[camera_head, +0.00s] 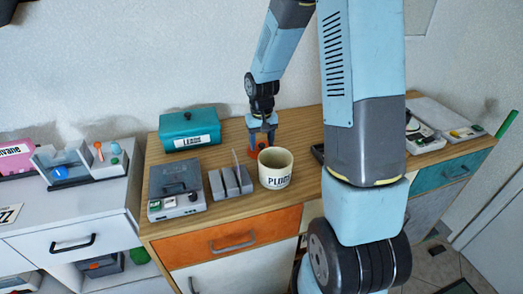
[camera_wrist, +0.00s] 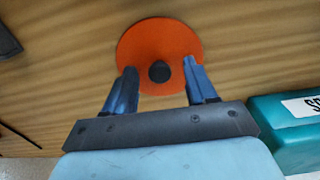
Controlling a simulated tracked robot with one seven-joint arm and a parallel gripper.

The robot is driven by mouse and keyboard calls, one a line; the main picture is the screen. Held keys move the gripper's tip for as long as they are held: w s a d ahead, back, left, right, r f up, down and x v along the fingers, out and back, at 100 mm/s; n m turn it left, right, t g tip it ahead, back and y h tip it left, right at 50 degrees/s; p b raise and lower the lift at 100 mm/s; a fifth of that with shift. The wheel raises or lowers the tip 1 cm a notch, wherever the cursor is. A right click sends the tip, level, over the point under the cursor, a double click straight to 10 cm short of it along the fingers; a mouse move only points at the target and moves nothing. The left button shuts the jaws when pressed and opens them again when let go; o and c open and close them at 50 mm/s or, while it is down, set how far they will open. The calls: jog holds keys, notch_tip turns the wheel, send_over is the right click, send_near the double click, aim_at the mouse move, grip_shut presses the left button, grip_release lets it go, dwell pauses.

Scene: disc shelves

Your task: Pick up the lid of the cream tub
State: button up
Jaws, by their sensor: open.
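The cream tub (camera_head: 275,170) stands upright and open-topped on the wooden cabinet top in the head view, with dark lettering on its front. An orange round lid (camera_wrist: 155,45) with a dark central knob (camera_wrist: 159,72) lies flat on the wood in the wrist view. In the head view the orange lid (camera_head: 257,156) is just behind and left of the tub, partly hidden by my gripper (camera_head: 262,144). My gripper (camera_wrist: 160,66) is open above the lid. Its two blue fingers appear on either side of the knob, with nothing between them gripped.
A teal box (camera_head: 190,128) stands to the left, with a grey case (camera_head: 177,190) in front of it. A grey slotted holder (camera_head: 230,183) with upright plates is left of the tub. The teal box also shows right in the wrist view (camera_wrist: 283,128).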

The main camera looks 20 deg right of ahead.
jog(key=shift+c, duration=0.5)
grip_shut()
